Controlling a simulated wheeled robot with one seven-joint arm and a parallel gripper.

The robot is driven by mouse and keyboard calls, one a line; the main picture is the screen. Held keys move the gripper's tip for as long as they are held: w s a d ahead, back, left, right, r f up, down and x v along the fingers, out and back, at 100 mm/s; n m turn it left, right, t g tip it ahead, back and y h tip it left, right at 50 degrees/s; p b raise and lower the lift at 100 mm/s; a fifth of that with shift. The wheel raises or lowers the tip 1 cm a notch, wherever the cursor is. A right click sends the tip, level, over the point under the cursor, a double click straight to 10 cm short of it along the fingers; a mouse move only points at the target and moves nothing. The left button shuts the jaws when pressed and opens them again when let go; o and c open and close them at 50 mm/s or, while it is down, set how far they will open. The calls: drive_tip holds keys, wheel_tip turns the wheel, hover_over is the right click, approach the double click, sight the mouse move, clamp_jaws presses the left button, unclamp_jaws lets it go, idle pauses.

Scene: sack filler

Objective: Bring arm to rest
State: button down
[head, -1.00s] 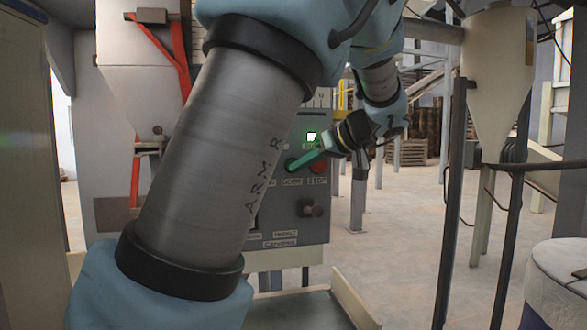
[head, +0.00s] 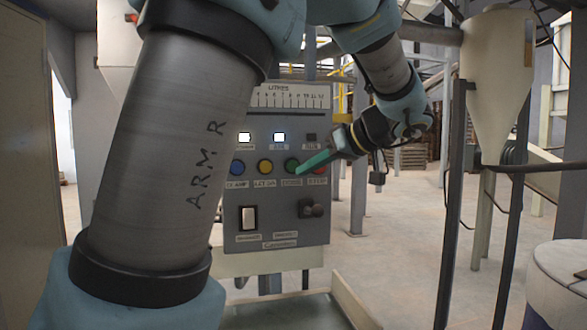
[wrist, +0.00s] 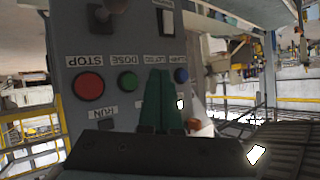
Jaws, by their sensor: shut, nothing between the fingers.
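My gripper (head: 303,171) has green fingers, shut and empty, in front of the grey control panel (head: 270,205). In the head view its fingertips overlap the green button (head: 291,166), and the fingers partly cover the red button (head: 319,169). In the wrist view the panel is upside down. There the shut fingers (wrist: 161,78) point at the panel, beside the green DOSE button (wrist: 127,81) and the blue button (wrist: 181,75). I cannot tell the gap to the panel. My arm is stretched forward, and its large link hides the left part of the head view.
The panel also has a yellow button (head: 265,166), a white switch (head: 248,217) and a dark knob (head: 311,208). Two lamps are lit, and the right lamp (head: 311,137) is dark. A hopper (head: 497,85) on posts stands right. Open floor (head: 410,240) lies between.

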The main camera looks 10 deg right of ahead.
idle(0.3)
drive_tip(key=s+a+f+m+g+h, duration=0.1)
drive_tip(key=a+f+m+g+h, duration=0.15)
drive_tip(key=a+f, duration=0.4)
drive_tip(key=s+a+f+m+g+h, duration=0.1)
drive_tip(key=a+f+m+g, duration=0.15)
drive_tip(key=f, duration=0.75)
drive_tip(key=s+a+f+m+g+h, duration=0.2)
drive_tip(key=s+a+f+h, duration=0.3)
drive_tip(key=s+a+f, duration=0.3)
drive_tip(key=shift+s+a+f+m, duration=0.3)
drive_tip(key=shift+s+f, duration=0.15)
drive_tip(key=shift+f, duration=1.15)
drive_tip(key=c, duration=1.6)
unclamp_jaws()
drive_tip(key=shift+h, duration=0.25)
